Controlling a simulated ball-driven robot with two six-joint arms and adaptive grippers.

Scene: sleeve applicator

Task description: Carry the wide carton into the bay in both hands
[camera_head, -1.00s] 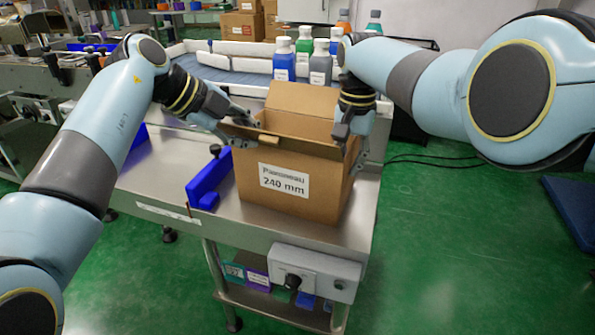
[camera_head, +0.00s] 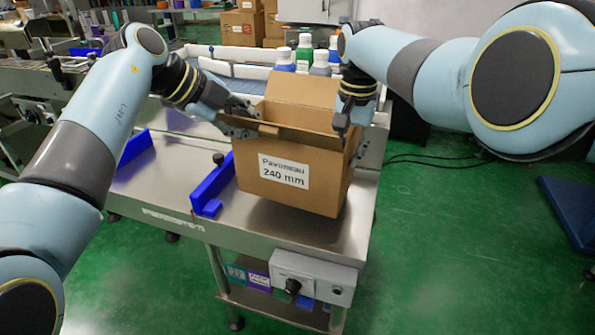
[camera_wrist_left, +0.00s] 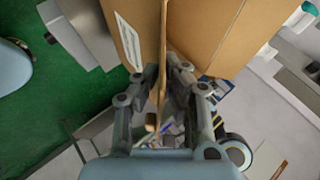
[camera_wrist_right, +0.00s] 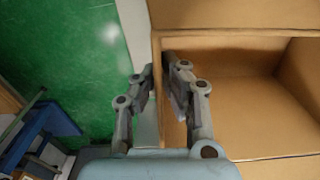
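The wide carton (camera_head: 300,190) is brown, open at the top, with a label reading "240 mm" on its front. It hangs slightly tilted, just above the steel table (camera_head: 150,195). My left gripper (camera_head: 250,122) is shut on its left wall; in the left wrist view the carton wall (camera_wrist_left: 163,50) runs between the fingers (camera_wrist_left: 160,80). My right gripper (camera_head: 345,148) is shut on its right wall; in the right wrist view the fingers (camera_wrist_right: 160,78) straddle that wall. Blue guides (camera_head: 212,185) stand on the table left of the carton, perhaps edging the bay.
Several capped bottles (camera_head: 304,50) stand behind the carton beside a conveyor (camera_head: 235,68). A control box (camera_head: 312,277) with a black knob is on the table's front. The green floor at right (camera_head: 440,250) is mostly clear.

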